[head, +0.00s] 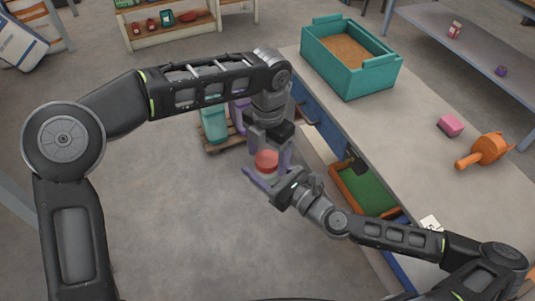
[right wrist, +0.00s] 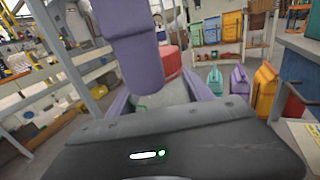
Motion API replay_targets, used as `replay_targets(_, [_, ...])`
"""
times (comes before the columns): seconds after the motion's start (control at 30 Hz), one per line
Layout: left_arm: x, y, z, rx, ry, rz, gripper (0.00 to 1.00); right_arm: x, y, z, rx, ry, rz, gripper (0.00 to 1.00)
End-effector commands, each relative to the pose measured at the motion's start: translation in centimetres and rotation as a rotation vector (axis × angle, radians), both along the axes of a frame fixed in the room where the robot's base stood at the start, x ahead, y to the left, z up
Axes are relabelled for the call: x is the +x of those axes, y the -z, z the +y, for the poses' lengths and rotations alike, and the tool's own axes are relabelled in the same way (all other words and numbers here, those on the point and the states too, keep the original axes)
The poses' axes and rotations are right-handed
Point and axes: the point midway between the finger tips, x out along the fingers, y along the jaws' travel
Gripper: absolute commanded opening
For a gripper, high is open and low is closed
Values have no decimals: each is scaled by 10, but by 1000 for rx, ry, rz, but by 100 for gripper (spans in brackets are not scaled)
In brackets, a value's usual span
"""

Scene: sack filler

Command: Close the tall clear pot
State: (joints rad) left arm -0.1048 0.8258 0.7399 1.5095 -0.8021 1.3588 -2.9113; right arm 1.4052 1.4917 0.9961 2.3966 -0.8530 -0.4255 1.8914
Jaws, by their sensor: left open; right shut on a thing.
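The clear pot (head: 266,174) is mostly hidden between the purple fingers of my right gripper (head: 262,176), which is shut on it and holds it up off the floor beside the bench. A red lid (head: 266,160) is at the top of the pot; I cannot tell whether it is fully seated. It also shows in the right wrist view (right wrist: 171,61), partly behind a purple finger of the other gripper. My left gripper (head: 268,150) points down over the lid and is open, its fingers around or beside the lid.
The bench (head: 425,165) on the right carries a teal bin (head: 350,75), a pink block (head: 450,126) and an orange scoop (head: 488,150). A green-bottomed orange tray (head: 365,190) sits beside the bench. Sacks (head: 214,122) stand on a pallet behind my grippers.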

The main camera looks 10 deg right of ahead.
Motion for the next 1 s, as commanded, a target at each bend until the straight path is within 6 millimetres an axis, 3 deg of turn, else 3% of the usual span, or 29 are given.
replay_targets(0.17, [0, -7, 0, 0, -1, -1, 74, 0, 0, 0, 0, 0, 0, 0])
replay_targets(0.5, [0, -44, 0, 1, 0, -4, 74, 0, 0, 0, 0, 0, 0, 0])
replay_targets(0.83, [0, -45, 0, -1, 0, -1, 71, 0, 0, 0, 0, 0, 0, 0])
replay_targets(1.0, [-5, -51, -10, 4, 23, -18, 71, 0, 0, 0, 0, 0, 0, 0])
